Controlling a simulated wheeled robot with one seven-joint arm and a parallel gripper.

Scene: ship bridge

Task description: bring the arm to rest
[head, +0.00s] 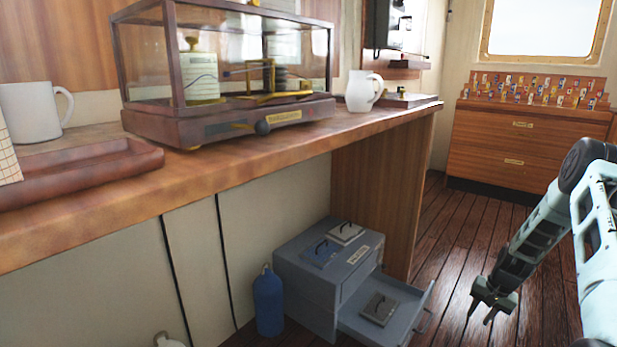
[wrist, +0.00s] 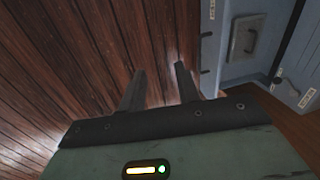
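My gripper (head: 492,301) hangs at the lower right of the head view, pointing down above the wooden floor. It is to the right of the grey cabinet's open drawer and apart from it. In the wrist view the two fingers of my gripper (wrist: 158,88) stand apart with only floor between them. It holds nothing. My arm reaches in from the right edge of the head view, bent at the elbow.
A grey cabinet (head: 300,270) stands under the wooden counter (head: 230,185), its drawer (head: 405,318) pulled out with a dark flat item (head: 379,308) inside. A blue bottle (head: 268,302) stands beside it. A wooden chest (head: 520,155) stands at the back. Floor around my gripper is clear.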

